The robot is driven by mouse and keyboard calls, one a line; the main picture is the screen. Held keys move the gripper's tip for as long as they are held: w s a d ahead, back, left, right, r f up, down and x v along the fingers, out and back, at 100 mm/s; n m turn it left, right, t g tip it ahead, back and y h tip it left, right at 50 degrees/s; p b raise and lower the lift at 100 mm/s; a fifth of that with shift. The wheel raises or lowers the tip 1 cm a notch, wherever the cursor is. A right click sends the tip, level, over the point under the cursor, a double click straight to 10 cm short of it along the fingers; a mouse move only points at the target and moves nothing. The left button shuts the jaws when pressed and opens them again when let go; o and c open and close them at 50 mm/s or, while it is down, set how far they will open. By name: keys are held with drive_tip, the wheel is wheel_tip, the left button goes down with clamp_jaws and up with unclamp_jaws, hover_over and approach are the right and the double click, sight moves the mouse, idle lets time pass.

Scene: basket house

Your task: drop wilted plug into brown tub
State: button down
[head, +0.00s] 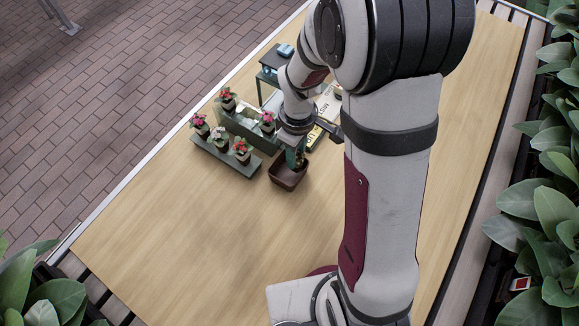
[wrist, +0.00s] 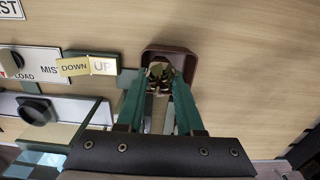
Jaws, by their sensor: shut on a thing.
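The brown tub (head: 284,182) stands on the wooden table, right of the row of potted flowers; its rim also shows in the wrist view (wrist: 191,62). My gripper (head: 296,156) points down over the tub. In the wrist view its two green fingers (wrist: 160,78) are shut on the wilted plug (wrist: 160,70), a small dark and pale brownish clump. The plug is seen against the tub's opening. I cannot tell how far it is above the tub floor. The fingers partly hide the plug and the tub's near side.
A grey-green tray (head: 218,157) with several red and pink potted flowers stands left of the tub. Behind is a station with a yellow DOWN/UP sign (wrist: 88,66), a MIST/LOAD panel and a dark knob (wrist: 35,109). The front and left of the table are clear.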

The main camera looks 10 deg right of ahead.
drive_tip(key=shift+c, duration=2.3)
unclamp_jaws()
wheel_tip(320, 180, up, 16)
drive_tip(key=shift+f, duration=0.1)
drive_tip(key=s+a+f+m+y, duration=0.1)
drive_tip(key=s+a+m, duration=0.1)
drive_tip(key=s+m, duration=1.2)
drive_tip(key=s, duration=0.5)
drive_tip(key=shift+a+f+m+y, duration=0.15)
drive_tip(key=shift+f+m+y, duration=0.15)
drive_tip(key=shift+y, duration=0.1)
